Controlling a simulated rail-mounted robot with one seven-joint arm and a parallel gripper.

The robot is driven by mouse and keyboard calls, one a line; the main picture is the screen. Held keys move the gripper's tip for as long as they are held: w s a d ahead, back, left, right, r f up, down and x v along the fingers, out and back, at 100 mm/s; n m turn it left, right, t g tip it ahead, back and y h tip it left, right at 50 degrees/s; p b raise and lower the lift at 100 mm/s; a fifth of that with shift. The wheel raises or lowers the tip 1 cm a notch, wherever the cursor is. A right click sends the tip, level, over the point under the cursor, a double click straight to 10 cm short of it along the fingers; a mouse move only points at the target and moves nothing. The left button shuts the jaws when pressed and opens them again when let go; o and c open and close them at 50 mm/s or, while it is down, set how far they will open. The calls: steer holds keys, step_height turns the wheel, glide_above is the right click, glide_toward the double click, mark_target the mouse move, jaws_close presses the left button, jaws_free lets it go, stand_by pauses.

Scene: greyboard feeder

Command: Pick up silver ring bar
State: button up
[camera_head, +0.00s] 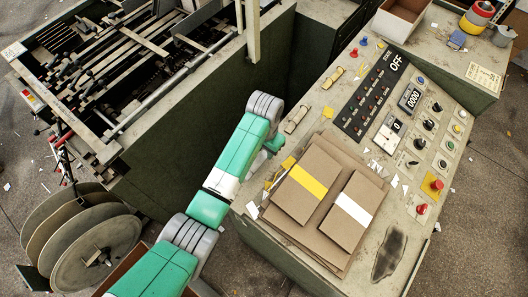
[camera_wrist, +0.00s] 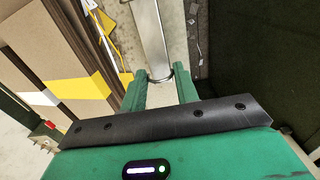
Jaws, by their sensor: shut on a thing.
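The silver ring bar (camera_wrist: 151,38) shows in the wrist view as a long bright metal bar, running from the top edge down to a ring at its near end. My gripper (camera_wrist: 160,80) has its two green fingers on either side of this near end and is shut on it. In the head view my gripper (camera_head: 274,144) is at the left edge of the control console, beside the cardboard stack. The bar cannot be made out there, behind my arm.
The console (camera_head: 300,245) carries cardboard sheets with a yellow-banded stack (camera_head: 306,180) and a white-banded stack (camera_head: 352,210), close to my gripper. Switches and a red button (camera_head: 437,184) lie to the right. A dark gap (camera_head: 280,75) separates the console from the feeder machine (camera_head: 185,125).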

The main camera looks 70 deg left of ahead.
steer(key=s+d, duration=0.3)
steer(key=s, duration=0.1)
steer(key=s+d+r, duration=0.1)
steer(key=s+d, duration=0.2)
steer(key=d, duration=0.1)
steer(key=s+d+p, duration=0.1)
steer(key=s+d, duration=0.3)
steer(key=shift+s+r, duration=0.3)
steer(key=shift+s, duration=0.05)
